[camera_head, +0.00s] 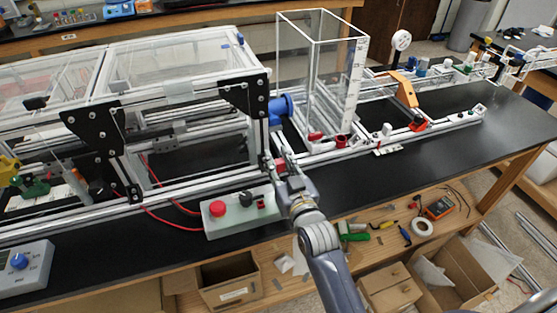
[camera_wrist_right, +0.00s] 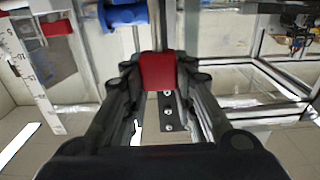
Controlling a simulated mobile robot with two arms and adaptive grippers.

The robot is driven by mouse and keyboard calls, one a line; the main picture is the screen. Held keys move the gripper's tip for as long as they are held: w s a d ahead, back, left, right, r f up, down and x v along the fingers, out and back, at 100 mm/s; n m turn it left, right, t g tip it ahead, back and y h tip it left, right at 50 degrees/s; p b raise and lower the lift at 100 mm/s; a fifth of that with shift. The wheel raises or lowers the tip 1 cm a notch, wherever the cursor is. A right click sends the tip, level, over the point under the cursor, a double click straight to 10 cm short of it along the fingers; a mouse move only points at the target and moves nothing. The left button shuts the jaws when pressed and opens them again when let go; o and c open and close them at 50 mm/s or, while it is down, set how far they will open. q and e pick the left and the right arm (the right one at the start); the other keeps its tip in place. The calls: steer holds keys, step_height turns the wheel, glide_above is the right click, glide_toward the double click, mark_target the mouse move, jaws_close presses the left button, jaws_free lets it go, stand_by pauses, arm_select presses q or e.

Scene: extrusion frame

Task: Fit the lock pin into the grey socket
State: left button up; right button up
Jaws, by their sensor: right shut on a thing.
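My right gripper (camera_head: 279,165) is at the aluminium frame, near the lower end of a black corner plate. In the right wrist view its two fingers (camera_wrist_right: 160,88) are closed on the sides of a red block (camera_wrist_right: 158,70), which looks like the head of the lock pin. The pin's shaft is hidden. I cannot make out the grey socket for certain in either view, so I cannot tell whether the pin touches it. My left gripper is not in view.
A clear box (camera_head: 318,80) stands on the frame right of the gripper. A blue cylinder (camera_head: 281,108) sits close behind it. A control box with a red button (camera_head: 217,209) lies just left of my arm. The black table (camera_head: 420,160) has free room at right.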

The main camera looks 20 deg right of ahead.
steer(key=shift+p, duration=0.55)
stand_by(1.0)
steer(key=shift+f+b, duration=0.9)
steer(key=shift+f, duration=0.35)
steer(key=o, duration=1.1)
steer(key=shift+o, duration=0.2)
steer(key=s, duration=1.2)
steer(key=shift+d, duration=0.2)
